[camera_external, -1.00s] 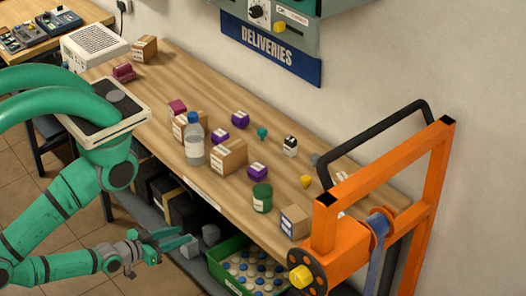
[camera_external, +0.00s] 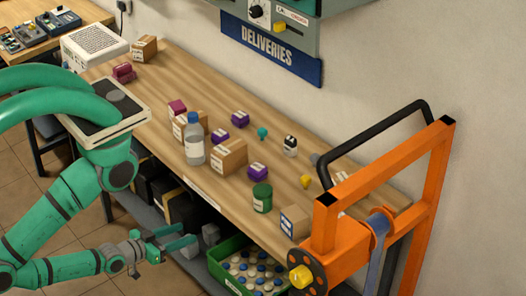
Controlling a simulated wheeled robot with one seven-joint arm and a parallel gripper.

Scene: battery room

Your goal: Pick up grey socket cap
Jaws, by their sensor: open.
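My gripper (camera_external: 184,239) has green fingers and is open. It is low at the front of the bench, level with the lower shelf and just left of two small grey pieces. One grey piece (camera_external: 211,234) sits on the shelf beside the green crate, with the other close to it by the fingertips. Another small grey thing (camera_external: 315,159) lies on the bench top, partly hidden by the black handle. I cannot tell for sure which of these is the grey socket cap. Contact between fingers and grey pieces cannot be made out.
A green crate (camera_external: 221,274) of blue-and-white pieces stands right of my gripper on the lower shelf (camera_external: 160,225). The wooden bench top (camera_external: 150,85) overhangs it, carrying boxes, a bottle (camera_external: 194,146) and a green jar (camera_external: 262,198). An orange frame (camera_external: 435,190) stands at the right.

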